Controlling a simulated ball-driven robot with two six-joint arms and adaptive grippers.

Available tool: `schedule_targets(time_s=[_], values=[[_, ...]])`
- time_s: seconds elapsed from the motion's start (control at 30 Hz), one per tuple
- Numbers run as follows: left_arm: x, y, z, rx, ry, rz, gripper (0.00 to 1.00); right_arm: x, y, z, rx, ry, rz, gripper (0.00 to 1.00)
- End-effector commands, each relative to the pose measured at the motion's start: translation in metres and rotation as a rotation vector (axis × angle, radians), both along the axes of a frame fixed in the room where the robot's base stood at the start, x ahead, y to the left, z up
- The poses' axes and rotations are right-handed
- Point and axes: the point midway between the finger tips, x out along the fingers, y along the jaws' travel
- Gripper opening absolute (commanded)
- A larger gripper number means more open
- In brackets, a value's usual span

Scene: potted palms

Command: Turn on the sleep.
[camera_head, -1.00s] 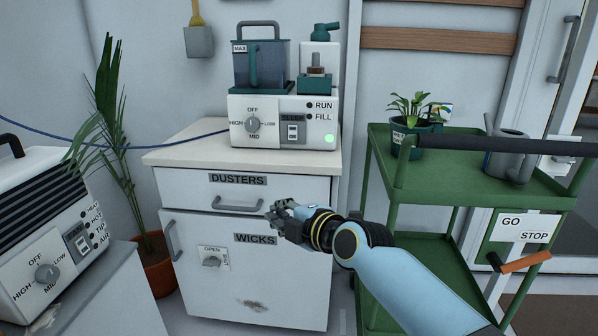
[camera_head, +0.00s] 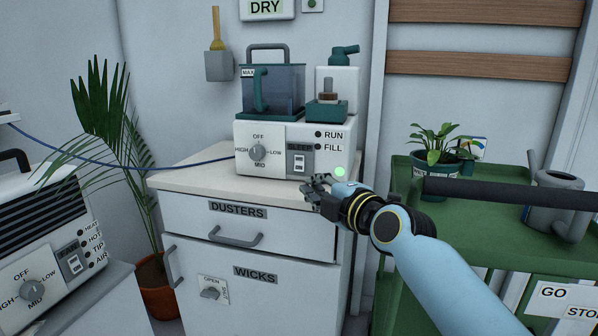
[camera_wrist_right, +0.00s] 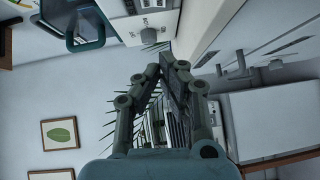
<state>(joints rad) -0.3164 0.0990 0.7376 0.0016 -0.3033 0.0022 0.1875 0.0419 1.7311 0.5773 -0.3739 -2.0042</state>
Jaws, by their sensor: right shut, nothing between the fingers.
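The white humidifier-like appliance (camera_head: 245,165) stands on the cabinet top, with a dial pointing up toward OFF. Its sleep switch (camera_head: 299,162) is a small white rocker in a dark-labelled panel right of the dial. I cannot tell which way the rocker is tipped. My right gripper (camera_head: 313,187) is shut and empty, just below and in front of the switch, apart from it as far as I can see. In the right wrist view the shut fingers (camera_wrist_right: 175,65) point up toward the cabinet, with part of the appliance (camera_wrist_right: 130,25) above them. My left gripper is not in view.
A clear tank (camera_head: 285,90) and a pump bottle (camera_head: 337,85) sit on the appliance. A green cart (camera_head: 400,215) with a plant and watering can stands right. A second appliance (camera_head: 50,255) with a dial and FAN switch is at left. A palm (camera_head: 110,130) stands behind it.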

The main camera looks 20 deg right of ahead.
Motion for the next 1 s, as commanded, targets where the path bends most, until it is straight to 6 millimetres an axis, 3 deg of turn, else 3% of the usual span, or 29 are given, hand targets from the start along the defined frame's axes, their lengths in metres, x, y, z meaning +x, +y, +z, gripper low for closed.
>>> schedule_targets(time_s=[0.5,0.7,1.0], values=[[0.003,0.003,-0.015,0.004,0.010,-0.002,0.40,0.098,0.016,-0.011,-0.002,0.000,0.000,0.00],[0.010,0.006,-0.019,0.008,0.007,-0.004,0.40,0.118,0.000,-0.014,0.000,0.001,0.000,0.00],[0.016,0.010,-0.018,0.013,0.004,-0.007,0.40,0.124,-0.004,-0.012,0.000,0.000,0.000,0.00]])
